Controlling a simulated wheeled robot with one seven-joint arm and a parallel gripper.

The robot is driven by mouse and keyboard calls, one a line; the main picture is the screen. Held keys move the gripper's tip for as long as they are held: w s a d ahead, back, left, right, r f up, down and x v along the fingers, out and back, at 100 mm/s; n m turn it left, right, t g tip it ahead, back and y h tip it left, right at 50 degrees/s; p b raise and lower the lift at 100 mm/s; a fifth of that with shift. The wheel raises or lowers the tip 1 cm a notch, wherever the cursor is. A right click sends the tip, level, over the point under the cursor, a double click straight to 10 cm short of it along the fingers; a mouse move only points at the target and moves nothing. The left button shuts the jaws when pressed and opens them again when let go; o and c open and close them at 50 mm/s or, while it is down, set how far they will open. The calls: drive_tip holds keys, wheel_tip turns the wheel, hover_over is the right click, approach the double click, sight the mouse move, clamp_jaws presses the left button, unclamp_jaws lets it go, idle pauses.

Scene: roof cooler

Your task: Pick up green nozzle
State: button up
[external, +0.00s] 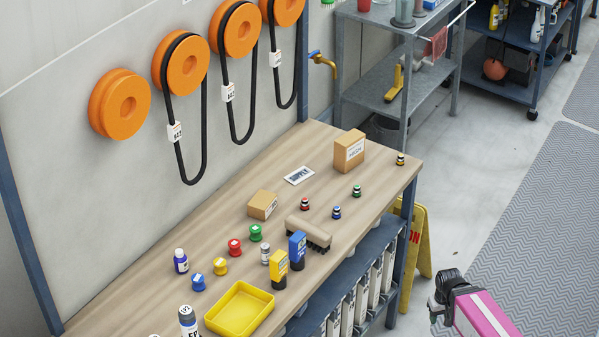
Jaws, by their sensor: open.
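Two small green pieces stand on the wooden workbench (375,185). One small green and dark piece (356,190), nozzle-like, is near the bench's right front edge. A rounder green piece (256,233) is farther left, by a red one. I cannot tell for certain which is the green nozzle. My gripper (436,311) is at the lower right, off the bench's front edge, with the pink arm behind it. It is open and apart from everything on the bench; its fingers are small and dark here.
Red (305,203), blue (337,211) and yellow-black (400,158) small pieces stand near the green one. A brush (308,231), cardboard boxes (349,151), bottles and a yellow tray (239,309) share the bench. A yellow floor sign (418,243) stands beside it. The right floor is clear.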

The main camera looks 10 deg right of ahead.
idle(0.3)
drive_tip(key=o, duration=0.3)
